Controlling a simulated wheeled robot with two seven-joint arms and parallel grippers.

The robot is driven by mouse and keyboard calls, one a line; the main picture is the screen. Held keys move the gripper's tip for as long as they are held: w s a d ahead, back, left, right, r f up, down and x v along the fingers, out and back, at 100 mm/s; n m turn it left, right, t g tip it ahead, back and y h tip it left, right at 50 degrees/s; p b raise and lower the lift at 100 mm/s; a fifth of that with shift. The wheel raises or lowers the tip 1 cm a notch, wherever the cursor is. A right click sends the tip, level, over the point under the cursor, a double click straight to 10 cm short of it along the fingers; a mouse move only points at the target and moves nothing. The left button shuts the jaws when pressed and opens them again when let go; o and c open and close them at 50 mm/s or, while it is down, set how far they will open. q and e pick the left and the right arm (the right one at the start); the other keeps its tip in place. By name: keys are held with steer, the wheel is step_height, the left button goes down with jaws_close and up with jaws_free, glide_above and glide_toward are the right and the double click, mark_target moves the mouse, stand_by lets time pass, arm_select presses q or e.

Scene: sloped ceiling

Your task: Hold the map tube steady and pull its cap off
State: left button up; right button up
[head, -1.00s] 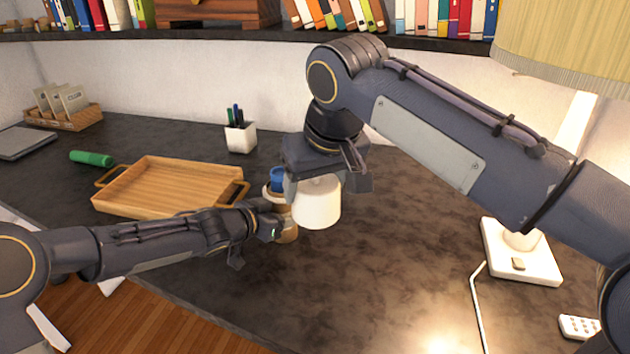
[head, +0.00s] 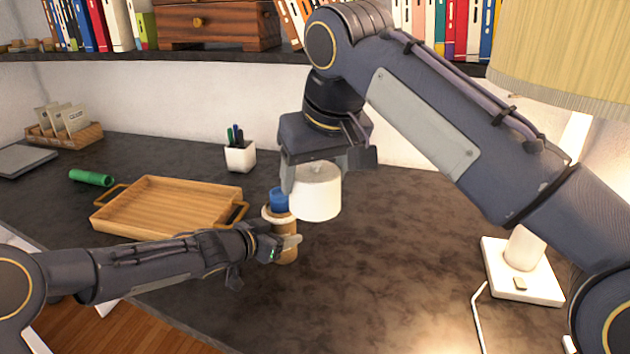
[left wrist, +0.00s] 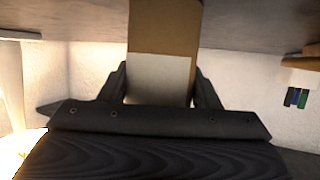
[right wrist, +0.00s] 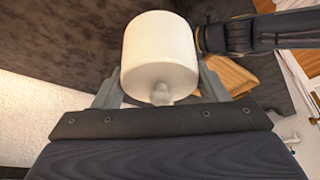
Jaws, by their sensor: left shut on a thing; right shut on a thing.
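The map tube (head: 287,253) is a brown upright cylinder with a pale rim at its top. My left gripper (head: 280,246) is shut on it from the left; the left wrist view shows the brown tube with its white label (left wrist: 158,78) between the fingers. The white round cap (head: 316,195) is off the tube, raised at its upper right in the head view. My right gripper (head: 320,168) is shut on the cap's small knob (right wrist: 160,94) from above. A blue piece (head: 279,199) shows at the tube's top; whether it is inside or behind, I cannot tell.
A wooden tray (head: 165,207) lies left of the tube, with a green cylinder (head: 90,177) beyond it. A white pen cup (head: 240,156) stands behind. A lamp base (head: 522,270) stands at the right. The dark desk (head: 390,270) is clear in the middle.

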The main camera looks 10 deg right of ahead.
arm_select(q)
steer(key=o, duration=1.1)
steer(key=v, duration=1.2)
steer(key=shift+f, duration=0.1)
